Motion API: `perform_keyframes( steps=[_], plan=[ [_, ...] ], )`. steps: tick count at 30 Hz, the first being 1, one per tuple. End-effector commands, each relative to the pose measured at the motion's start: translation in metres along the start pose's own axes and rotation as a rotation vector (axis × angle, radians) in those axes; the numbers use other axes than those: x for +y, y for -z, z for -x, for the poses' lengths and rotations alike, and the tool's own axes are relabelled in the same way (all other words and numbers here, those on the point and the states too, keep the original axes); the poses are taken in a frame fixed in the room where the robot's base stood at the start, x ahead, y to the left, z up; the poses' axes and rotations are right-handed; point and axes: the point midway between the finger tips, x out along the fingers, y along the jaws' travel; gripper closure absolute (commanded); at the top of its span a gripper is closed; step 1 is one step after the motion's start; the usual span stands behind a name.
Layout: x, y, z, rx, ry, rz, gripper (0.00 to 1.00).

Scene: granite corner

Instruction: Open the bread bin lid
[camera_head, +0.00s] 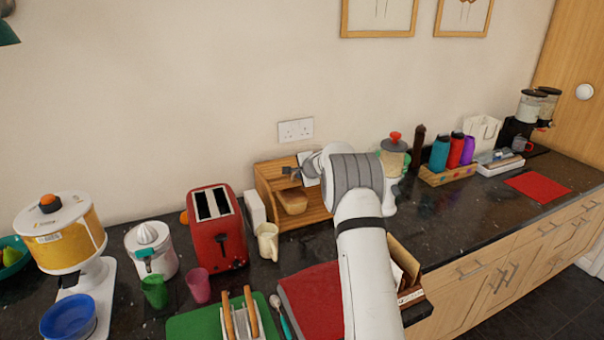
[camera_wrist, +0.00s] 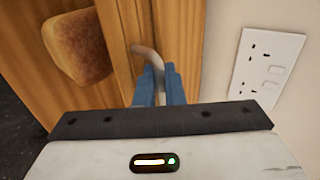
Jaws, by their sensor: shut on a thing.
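The wooden bread bin (camera_head: 268,185) stands against the back wall, and its inside shows. A brown loaf (camera_head: 293,201) lies in it; the loaf also shows in the wrist view (camera_wrist: 78,47). My gripper (camera_head: 293,172) is at the upper part of the bin. In the wrist view my gripper's blue fingers (camera_wrist: 159,86) are shut on a curved metal handle (camera_wrist: 147,54) beside a wooden panel. The lid appears raised, with the loaf exposed. My arm hides the right part of the bin in the head view.
A wall socket (camera_head: 296,130) is just behind the bin and close to my gripper in the wrist view (camera_wrist: 267,66). A cream mug (camera_head: 267,241) stands in front of the bin. A red toaster (camera_head: 217,228) is to the left, and a blender (camera_head: 393,155) to the right.

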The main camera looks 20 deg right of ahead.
Motion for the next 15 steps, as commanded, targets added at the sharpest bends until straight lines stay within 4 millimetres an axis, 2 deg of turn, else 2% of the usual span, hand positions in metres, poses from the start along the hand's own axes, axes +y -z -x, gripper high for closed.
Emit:
perform_keyframes(
  steps=[7,8,9,13,15],
  plan=[
    [0.0030,-0.0014,-0.0011,-0.006,-0.005,0.000,1.00],
    [0.0032,-0.0012,-0.0011,-0.005,-0.005,0.000,0.90],
    [0.0033,-0.0010,-0.0011,-0.005,-0.006,0.000,0.86],
    [0.0038,-0.0003,-0.0011,-0.004,-0.006,-0.001,0.76],
    [0.0044,0.0000,-0.0012,-0.004,-0.007,-0.002,0.75]
  ],
)
